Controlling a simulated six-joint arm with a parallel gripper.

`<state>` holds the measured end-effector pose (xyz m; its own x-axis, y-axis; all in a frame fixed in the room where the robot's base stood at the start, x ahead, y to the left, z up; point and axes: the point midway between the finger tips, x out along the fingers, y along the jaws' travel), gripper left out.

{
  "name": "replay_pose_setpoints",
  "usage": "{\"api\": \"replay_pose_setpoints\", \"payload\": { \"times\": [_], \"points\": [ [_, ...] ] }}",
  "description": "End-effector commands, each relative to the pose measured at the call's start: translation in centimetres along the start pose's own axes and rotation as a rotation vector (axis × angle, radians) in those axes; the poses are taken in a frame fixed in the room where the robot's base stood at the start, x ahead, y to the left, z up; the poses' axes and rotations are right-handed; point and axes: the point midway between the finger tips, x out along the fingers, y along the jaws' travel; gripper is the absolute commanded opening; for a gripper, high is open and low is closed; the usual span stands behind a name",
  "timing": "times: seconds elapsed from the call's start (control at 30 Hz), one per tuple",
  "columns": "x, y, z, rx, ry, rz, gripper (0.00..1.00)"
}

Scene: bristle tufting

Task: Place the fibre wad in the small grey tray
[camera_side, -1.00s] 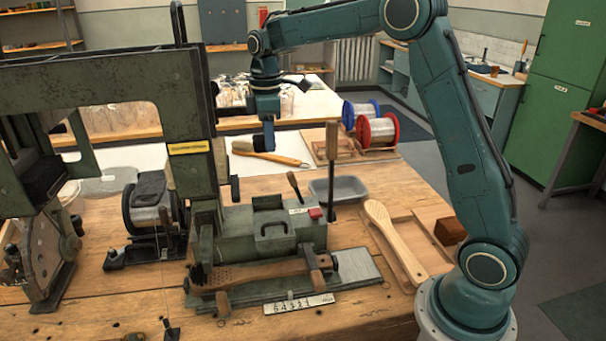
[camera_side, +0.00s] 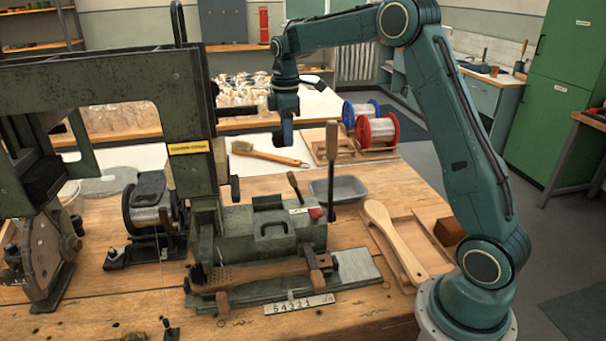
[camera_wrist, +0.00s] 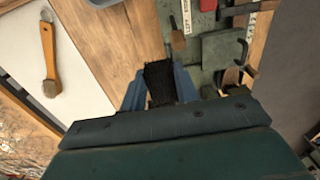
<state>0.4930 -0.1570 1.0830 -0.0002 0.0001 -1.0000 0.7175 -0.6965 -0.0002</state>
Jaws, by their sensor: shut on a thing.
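The fibre wad (camera_wrist: 160,82) is a dark, black bundle of bristles between the blue fingers of my gripper (camera_wrist: 159,91) in the wrist view. My gripper is shut on it. In the side view my gripper (camera_side: 287,146) hangs fingers down, appearing left of and higher in the picture than the small grey tray; the wad is not distinct there. The small grey tray (camera_side: 350,187) sits on the wooden bench behind the green machine, partly behind an upright wooden handle. Part of its rim shows at the top edge of the wrist view (camera_wrist: 102,3).
The green machine (camera_side: 255,228) is in front. A wooden-handled brush (camera_side: 270,154) lies on a white sheet behind. Red and blue spools (camera_side: 377,130) stand behind right. A wooden paddle (camera_side: 395,240) lies at the right.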

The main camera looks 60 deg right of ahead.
Motion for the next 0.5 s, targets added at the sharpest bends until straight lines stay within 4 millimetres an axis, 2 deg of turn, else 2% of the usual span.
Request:
{"api": "replay_pose_setpoints", "payload": {
  "times": [0.03, 0.2, 0.5],
  "points": [
    [0.5, 1.2, 1.5, 0.005, -0.001, -0.001, 0.09],
    [2.0, 4.6, 6.1, -0.007, 0.000, -0.001, 0.09],
    [4.5, 8.9, 14.7, -0.027, 0.000, -0.001, 0.09]
  ]
}}
